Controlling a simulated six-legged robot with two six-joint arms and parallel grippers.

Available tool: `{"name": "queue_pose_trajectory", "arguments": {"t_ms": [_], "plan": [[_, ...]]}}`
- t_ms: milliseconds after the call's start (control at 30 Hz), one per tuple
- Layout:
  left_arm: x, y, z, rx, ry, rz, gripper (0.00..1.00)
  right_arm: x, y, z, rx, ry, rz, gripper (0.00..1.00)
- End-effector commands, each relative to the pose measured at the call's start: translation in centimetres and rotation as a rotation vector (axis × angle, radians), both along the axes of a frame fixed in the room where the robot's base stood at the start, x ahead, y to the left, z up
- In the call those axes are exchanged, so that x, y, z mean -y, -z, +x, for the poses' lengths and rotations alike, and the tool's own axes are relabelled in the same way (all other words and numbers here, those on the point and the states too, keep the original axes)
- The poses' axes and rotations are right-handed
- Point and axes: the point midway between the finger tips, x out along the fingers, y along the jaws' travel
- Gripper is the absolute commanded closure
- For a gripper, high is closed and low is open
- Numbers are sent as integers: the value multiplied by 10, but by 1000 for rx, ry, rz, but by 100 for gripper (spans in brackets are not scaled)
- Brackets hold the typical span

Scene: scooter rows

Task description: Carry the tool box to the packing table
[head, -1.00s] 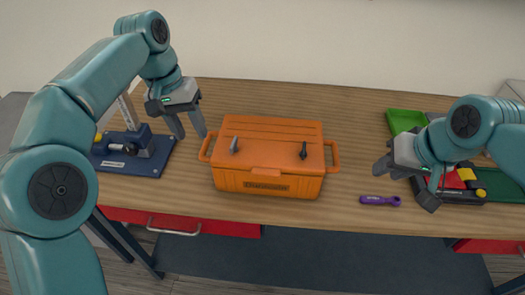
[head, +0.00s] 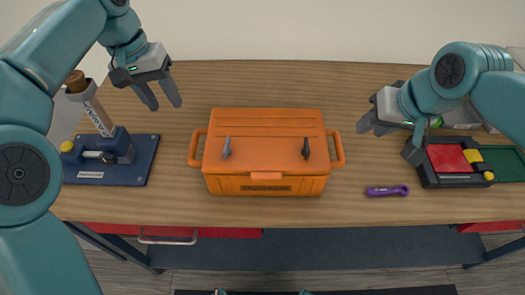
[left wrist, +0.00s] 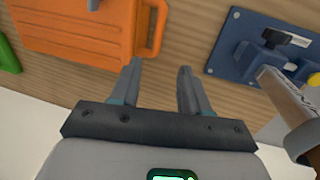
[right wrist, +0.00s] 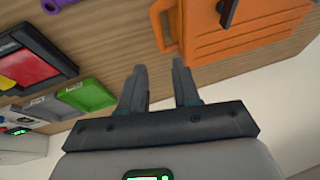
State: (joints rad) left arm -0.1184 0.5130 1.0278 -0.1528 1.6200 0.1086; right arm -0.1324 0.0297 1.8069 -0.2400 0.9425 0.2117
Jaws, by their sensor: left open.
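The orange tool box (head: 265,165) stands upright and closed on the wooden table, mid-picture in the head view. It has a loop handle at each end, the left one (head: 194,147) and the right one (head: 338,148), and two grey latches on its lid. My left gripper (head: 164,104) is open and empty, above and left of the box, apart from it. The box (left wrist: 80,28) also shows at the upper left of the left wrist view. My right gripper (head: 386,142) is open and empty, to the right of the right handle. The right wrist view shows that handle (right wrist: 160,30).
A blue plate with a clamp-like fixture (head: 112,172) stands at the left. A purple tool (head: 388,191) lies right of the box. A black tray with a red panel (head: 447,160) and a green tray (head: 503,164) are further right. Red drawers hang below the front edge.

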Motion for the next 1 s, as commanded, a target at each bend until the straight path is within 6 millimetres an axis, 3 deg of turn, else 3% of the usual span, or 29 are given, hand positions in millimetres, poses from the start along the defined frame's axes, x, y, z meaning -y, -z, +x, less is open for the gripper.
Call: {"name": "queue_pose_trajectory", "arguments": {"t_ms": [167,333,1000], "plan": [[1,1,-3,0,1,0,54,0,1,-3,1,1,0,68],[3,15,-4,-2,1,0,54,-3,14,2,-3,1,-1,68],[25,139,0,-2,0,0,54,-28,129,54,-3,-1,0,68]]}}
